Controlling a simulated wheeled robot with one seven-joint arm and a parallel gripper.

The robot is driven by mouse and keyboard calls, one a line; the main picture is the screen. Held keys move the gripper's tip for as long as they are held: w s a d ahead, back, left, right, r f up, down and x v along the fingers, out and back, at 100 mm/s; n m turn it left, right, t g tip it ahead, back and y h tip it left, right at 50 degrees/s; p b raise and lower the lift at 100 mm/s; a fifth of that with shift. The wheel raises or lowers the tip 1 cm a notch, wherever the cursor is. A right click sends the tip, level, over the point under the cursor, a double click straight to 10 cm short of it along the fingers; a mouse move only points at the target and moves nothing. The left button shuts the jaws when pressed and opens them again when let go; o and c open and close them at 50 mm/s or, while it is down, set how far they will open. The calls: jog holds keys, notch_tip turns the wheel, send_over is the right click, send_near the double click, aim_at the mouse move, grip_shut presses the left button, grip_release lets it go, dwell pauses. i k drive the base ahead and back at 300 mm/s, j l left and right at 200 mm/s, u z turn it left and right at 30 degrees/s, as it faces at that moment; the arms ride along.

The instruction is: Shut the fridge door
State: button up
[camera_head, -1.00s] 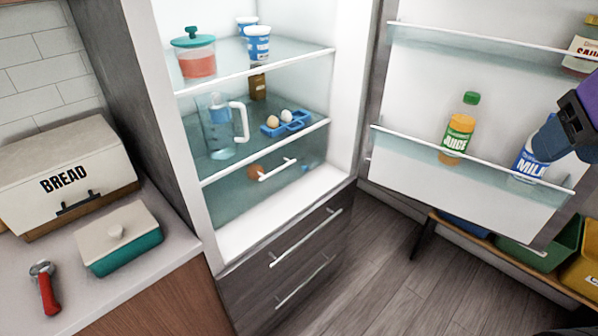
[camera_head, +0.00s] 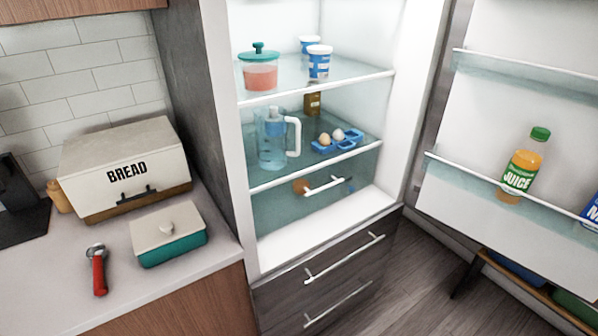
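The fridge (camera_head: 270,226) stands open in the middle of the head view, its lit shelves showing. Its door (camera_head: 493,120) is swung wide open to the right, with its inner side facing me. A juice bottle (camera_head: 522,168) stands in the door's lower rack, and part of a milk container (camera_head: 590,212) shows at the right edge. The door's outer side and far edge are out of view. My gripper is not in view.
A counter on the left holds a bread box (camera_head: 125,170), a teal dish with a lid (camera_head: 170,236) and a red-handled tool (camera_head: 98,272). Several bins stand on a low bench (camera_head: 540,300) beyond the door. Wooden floor (camera_head: 425,285) shows between the fridge drawers and the bench.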

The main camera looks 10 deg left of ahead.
aim_at(510, 69)
jog(key=i+l+z, duration=0.15)
jog(key=l, duration=0.35)
jog(key=i+l+z, duration=0.2)
jog(key=l, duration=0.25)
jog(key=i+l+z, duration=0.15)
jog(key=l, duration=0.3)
jog(key=i+l+z, duration=0.15)
jog(key=l, duration=0.3)
jog(key=i+l+z, duration=0.15)
jog(key=l, duration=0.25)
jog(key=i, duration=0.1)
